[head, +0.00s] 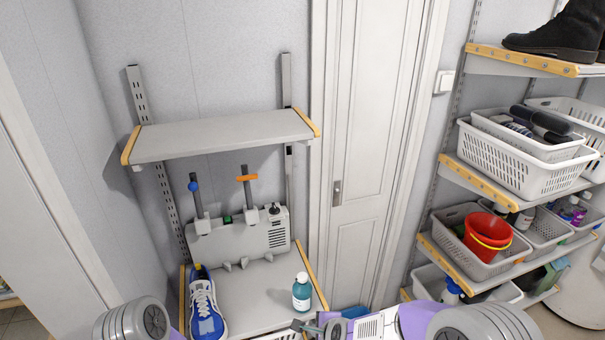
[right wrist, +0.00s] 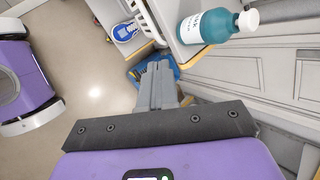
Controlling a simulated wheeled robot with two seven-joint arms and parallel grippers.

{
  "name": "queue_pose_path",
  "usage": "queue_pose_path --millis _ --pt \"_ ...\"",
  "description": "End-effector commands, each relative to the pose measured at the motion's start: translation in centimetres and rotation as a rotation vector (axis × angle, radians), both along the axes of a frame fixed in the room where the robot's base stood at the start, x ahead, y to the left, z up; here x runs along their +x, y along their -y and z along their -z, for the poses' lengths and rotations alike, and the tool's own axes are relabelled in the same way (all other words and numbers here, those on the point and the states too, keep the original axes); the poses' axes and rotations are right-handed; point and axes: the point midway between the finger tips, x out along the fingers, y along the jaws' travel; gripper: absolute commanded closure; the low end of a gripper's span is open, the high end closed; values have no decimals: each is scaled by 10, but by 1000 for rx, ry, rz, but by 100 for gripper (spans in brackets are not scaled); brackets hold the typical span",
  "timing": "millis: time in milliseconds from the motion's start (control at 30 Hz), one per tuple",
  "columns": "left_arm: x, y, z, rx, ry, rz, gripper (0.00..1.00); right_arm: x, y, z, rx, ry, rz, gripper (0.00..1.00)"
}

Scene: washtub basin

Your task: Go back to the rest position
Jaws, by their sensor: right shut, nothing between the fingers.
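My right gripper (head: 308,326) shows at the bottom of the head view, just below a teal bottle with a white cap (head: 302,292). In the right wrist view the right gripper (right wrist: 157,72) has its fingers together with nothing between them. The bottle (right wrist: 208,27) stands apart from the fingertips, on the lower shelf (head: 245,290). Of my left arm only a grey joint shows at the bottom left of the head view; the left gripper is out of sight.
A blue and white shoe (head: 206,308) sits on the lower shelf's left side, before a grey device (head: 240,236). The upper shelf (head: 220,135) is empty. A door (head: 362,150) stands behind. At right, shelves hold white baskets (head: 515,165) and a red bucket (head: 487,236).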

Motion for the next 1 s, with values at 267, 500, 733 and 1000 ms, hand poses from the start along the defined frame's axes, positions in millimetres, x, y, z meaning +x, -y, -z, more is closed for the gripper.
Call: queue_pose_path --millis 267,500,733,1000 --pt "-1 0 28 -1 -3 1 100 -53 41 123 -249 -76 -368 100" --pt "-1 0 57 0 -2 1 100 -144 64 233 -363 -110 -895 100" --pt "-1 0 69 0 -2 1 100 -198 61 272 -349 -51 -1194 100" --pt "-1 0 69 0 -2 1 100 -205 59 274 -346 -29 -1248 100"
